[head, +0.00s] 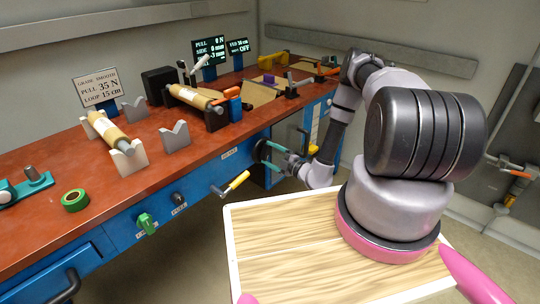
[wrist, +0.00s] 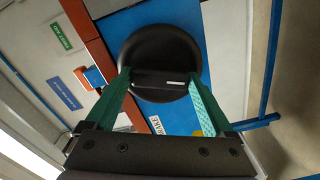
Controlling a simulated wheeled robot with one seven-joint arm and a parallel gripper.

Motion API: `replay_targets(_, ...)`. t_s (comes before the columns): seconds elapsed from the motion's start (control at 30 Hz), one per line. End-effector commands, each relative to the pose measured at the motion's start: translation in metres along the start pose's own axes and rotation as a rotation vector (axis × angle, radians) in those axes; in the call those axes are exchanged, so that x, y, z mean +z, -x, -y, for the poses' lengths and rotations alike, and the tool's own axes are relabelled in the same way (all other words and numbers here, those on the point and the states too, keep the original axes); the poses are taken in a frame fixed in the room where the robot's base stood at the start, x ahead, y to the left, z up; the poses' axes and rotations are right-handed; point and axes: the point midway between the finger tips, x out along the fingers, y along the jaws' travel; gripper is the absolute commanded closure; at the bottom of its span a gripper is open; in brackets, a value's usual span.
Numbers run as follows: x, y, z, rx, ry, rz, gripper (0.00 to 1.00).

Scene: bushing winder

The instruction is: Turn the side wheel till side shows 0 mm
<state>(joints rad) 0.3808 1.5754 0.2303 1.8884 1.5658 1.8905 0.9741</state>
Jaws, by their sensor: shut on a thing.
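My gripper (wrist: 160,78) has its two green fingers on either end of the raised bar of a round black wheel (wrist: 158,42) and is shut on that bar. A label (wrist: 157,125) beside the wheel is partly hidden; its visible letters look like "AKE". In the head view my gripper (head: 286,157) reaches the black wheel (head: 263,151) on the blue bench front, right of the yellow-handled crank (head: 232,184). The dark display (head: 208,50) shows PULL 0 N and a SIDE line; the small figures seem to include 0 and -3 mm. I cannot tell which control is the side wheel.
The red-brown bench top (head: 60,165) carries rolls on grey V-stands (head: 175,137), a green tape ring (head: 75,200) and a sign (head: 97,85). A green knob (head: 146,223) projects from the bench front. A second display (head: 238,46) reads OFF. A wooden tray top (head: 290,240) lies in front.

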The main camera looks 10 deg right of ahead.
Motion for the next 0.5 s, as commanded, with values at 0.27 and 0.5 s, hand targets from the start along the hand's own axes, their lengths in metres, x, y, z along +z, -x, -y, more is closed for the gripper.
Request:
replay_targets(0.27,0.0016,0.0011,0.0005,-0.001,-0.034,0.004,0.68)
replay_targets(0.5,0.0016,0.0012,0.0006,-0.002,-0.034,0.004,0.68)
